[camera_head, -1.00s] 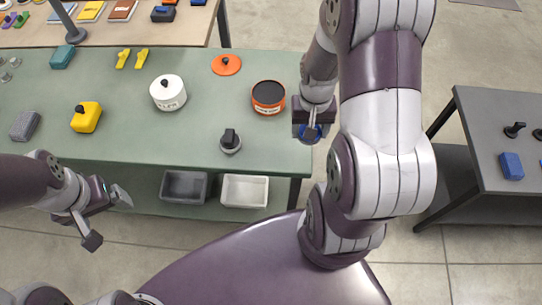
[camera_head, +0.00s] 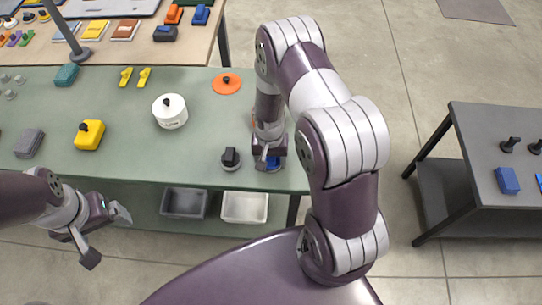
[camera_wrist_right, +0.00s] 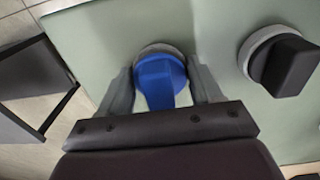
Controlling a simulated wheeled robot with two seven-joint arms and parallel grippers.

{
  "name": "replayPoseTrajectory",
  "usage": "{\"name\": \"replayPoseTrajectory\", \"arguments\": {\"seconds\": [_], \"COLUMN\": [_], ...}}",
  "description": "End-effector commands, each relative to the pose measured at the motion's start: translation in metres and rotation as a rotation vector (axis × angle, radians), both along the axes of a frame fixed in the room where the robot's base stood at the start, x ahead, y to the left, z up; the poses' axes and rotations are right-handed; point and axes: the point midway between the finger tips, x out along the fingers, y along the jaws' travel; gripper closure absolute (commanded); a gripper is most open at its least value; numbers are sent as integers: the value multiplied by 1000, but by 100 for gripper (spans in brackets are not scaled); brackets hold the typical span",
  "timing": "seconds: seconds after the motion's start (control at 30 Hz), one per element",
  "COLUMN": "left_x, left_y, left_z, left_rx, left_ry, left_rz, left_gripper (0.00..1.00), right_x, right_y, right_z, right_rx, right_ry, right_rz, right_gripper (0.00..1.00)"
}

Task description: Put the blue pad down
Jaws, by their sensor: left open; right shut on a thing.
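The blue pad (camera_wrist_right: 160,80) has a blue grip on top and a round grey base. It is between the two fingers of my right gripper (camera_wrist_right: 165,90), which is shut on it. In the head view, my right gripper (camera_head: 268,163) is near the front edge of the green table, with a little of the blue pad (camera_head: 273,163) showing. The pad is over the green top; I cannot tell whether its base touches it. My left gripper (camera_head: 107,236) is open and empty, in front of the table at the left.
A round grey pad with a black grip (camera_head: 231,159) is close to the left of my right gripper. A grey side table (camera_head: 480,140) is at the right.

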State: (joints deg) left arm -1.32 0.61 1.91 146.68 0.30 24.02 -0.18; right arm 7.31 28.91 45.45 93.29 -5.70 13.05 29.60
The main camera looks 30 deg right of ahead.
Motion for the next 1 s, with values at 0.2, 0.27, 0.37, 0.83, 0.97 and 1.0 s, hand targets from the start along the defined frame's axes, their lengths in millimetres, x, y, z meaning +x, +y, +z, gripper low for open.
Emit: {"name": "replayPoseTrajectory", "arguments": {"seconds": [0.2, 0.27, 0.37, 0.83, 0.97, 1.0], "left_x": [0, 0, 0, 0, 0, 0], "left_y": [0, 0, 0, 0, 0, 0], "left_z": [-1, -2, -4, -1, -6, -8], "left_rx": [0, 0, 0, 0, 0, 0], "left_ry": [0, 0, 0, 0, 0, 0], "left_rz": [0, 0, 0, 0, 0, 0], "left_gripper": [10, 10, 10, 10, 10, 10], "right_x": [0, 0, 0, 1, 2, 3], "right_y": [0, 0, 0, 0, 0, 0], "right_z": [-1, -3, -5, 5, 30, 41], "right_rx": [0, -1, 0, -1, 0, -1], "right_ry": [-1, -1, -1, -3, -8, -9], "right_rz": [0, 0, 0, 0, 0, 0], "right_gripper": [66, 66, 32, 10, 10, 10]}}
